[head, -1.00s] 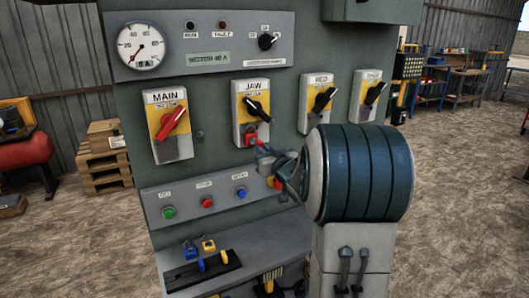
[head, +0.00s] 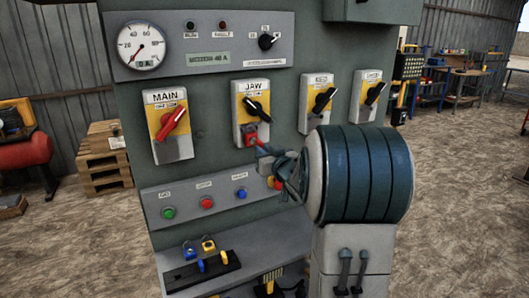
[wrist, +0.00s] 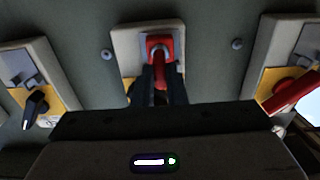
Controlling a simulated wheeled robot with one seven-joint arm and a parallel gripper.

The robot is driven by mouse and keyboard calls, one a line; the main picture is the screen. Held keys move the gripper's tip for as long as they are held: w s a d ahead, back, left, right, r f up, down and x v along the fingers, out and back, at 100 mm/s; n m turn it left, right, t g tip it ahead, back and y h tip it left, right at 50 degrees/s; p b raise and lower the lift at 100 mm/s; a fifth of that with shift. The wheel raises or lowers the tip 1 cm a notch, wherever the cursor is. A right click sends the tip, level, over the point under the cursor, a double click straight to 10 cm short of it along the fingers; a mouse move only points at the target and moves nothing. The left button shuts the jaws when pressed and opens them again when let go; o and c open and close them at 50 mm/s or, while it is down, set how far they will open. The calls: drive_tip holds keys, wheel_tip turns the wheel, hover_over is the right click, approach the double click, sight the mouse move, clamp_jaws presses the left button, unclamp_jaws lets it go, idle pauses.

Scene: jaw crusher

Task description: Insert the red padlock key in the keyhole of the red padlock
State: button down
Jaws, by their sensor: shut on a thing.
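The red padlock (head: 250,141) hangs under the black handle of the JAW switch (head: 246,110) on the grey-green panel. In the wrist view the padlock (wrist: 164,45) is at upper middle, right ahead of the fingers. My gripper (head: 265,152) reaches in from the right, its tip close to the padlock's lower right. In the wrist view my gripper (wrist: 162,88) is shut on the red key (wrist: 161,72), which lines up with the padlock. The key overlaps the padlock's face there; I cannot tell how deep it sits. The keyhole is hidden.
The MAIN switch (head: 168,125) has a red handle, left of JAW. Two more switches (head: 318,102) are to the right. Push buttons (head: 207,202) line a sloped panel below. A shelf (head: 190,277) holds blue and yellow padlocks (head: 209,246).

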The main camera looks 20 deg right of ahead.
drive_tip(key=shift+w, duration=0.15)
drive_tip(key=shift+w, duration=0.3)
drive_tip(key=shift+w, duration=0.65)
drive_tip(key=c, duration=1.4)
unclamp_jaws()
drive_tip(key=shift+s, duration=0.2)
drive_tip(key=s, duration=0.8)
drive_tip(key=shift+s+d+b, duration=0.1)
drive_tip(key=shift+s+b, duration=0.25)
drive_tip(key=shift+s, duration=0.05)
